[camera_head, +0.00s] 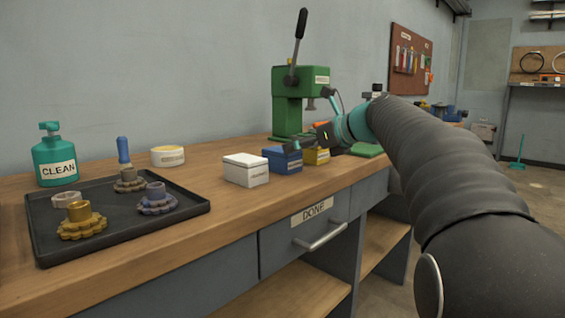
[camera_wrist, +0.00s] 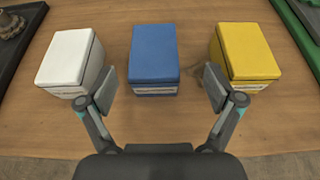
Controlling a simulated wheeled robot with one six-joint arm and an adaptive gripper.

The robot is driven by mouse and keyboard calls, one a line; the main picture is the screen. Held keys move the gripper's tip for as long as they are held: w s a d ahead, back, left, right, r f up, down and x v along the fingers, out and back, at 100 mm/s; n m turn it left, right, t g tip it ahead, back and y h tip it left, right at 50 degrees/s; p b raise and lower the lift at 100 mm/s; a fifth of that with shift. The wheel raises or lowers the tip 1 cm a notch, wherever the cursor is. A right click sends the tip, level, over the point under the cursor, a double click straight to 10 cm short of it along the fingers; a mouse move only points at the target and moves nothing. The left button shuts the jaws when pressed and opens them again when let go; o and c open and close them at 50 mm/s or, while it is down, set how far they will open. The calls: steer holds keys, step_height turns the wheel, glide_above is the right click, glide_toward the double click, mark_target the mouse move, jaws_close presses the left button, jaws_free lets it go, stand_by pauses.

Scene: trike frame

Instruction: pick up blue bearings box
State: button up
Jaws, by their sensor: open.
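The blue bearings box (camera_wrist: 154,55) stands upright on the wooden bench in the middle of the wrist view, lid facing up, with a label strip on its front. It also shows in the head view (camera_head: 281,160), between a white box and a yellow box, partly behind my gripper. My gripper (camera_wrist: 160,88) is open and empty, its two fingers spread to either side of the blue box's near end in the picture. I cannot tell whether the fingers are level with the box or above it. In the head view my gripper (camera_head: 302,143) is right by the boxes.
The white box (camera_wrist: 70,57) and yellow box (camera_wrist: 245,52) stand close on either side, with narrow gaps. A green press (camera_head: 290,105) stands behind. A black tray (camera_head: 120,235) with gears lies left on the bench (camera_head: 235,205). Bare wood lies in front of the boxes.

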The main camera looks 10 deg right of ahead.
steer(key=shift+s+a+b+x, duration=0.15)
steer(key=shift+b+x, duration=0.1)
steer(key=shift+x, duration=1.3)
steer(key=shift+s+a+b+x, duration=0.1)
steer(key=shift+a+b+x, duration=0.1)
steer(key=shift+x, duration=1.3)
steer(key=c, duration=1.4)
steer(key=shift+c, duration=0.7)
steer(key=shift+r, duration=0.1)
